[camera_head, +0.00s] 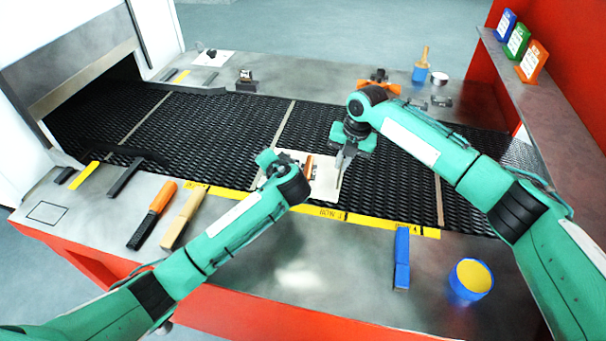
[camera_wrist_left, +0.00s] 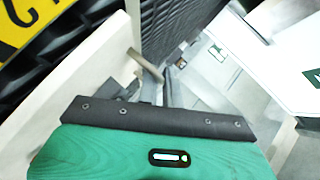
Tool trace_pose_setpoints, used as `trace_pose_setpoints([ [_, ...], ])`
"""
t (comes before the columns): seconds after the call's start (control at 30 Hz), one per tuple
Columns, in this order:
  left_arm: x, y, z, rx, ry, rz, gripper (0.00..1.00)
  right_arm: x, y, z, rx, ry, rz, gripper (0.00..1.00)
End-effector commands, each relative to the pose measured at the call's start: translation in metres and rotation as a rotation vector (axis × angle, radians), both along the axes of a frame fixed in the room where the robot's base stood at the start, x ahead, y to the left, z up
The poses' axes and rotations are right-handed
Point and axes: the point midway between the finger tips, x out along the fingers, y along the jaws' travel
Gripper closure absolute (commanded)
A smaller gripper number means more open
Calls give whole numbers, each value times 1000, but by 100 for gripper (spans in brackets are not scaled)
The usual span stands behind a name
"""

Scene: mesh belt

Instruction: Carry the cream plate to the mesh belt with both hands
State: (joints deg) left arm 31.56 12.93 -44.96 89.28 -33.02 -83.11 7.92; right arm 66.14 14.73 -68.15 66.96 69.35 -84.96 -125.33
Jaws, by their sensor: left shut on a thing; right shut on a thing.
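A small orange and dark item (camera_head: 308,168) shows at the plate. In the left wrist view the plate (camera_wrist_left: 75,85) fills the left as a pale slab.
The near metal ledge holds an orange-handled tool (camera_head: 153,212), a wooden block (camera_head: 182,218), a blue block (camera_head: 402,258) and a blue cup with a yellow top (camera_head: 470,280). A yellow strip (camera_head: 400,226) edges the belt.

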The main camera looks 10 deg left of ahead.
Motion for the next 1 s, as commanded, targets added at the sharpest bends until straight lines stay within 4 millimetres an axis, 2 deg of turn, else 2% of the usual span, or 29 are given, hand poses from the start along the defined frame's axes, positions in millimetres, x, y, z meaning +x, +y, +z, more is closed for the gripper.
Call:
trace_pose_setpoints([
  [0.03,1,3,0,2,-3,6,100,1,-2,-2,-3,0,-3,100],
  [0.07,1,3,-1,2,0,6,87,1,-3,-3,-5,1,-4,87],
  [0.1,1,3,-1,2,-1,5,79,1,-3,-3,-5,1,-3,80],
  [0.17,0,2,-1,3,-1,4,71,0,-2,-3,-4,1,-3,71],
  [0.67,-1,-1,-1,1,-1,0,71,0,0,-2,-1,-1,0,71],
  [0.77,-8,-6,3,-1,-2,-1,71,0,0,-2,-1,-1,0,71],
  [1.0,-46,-29,21,-4,0,-2,71,0,0,-2,0,-1,0,71],
])
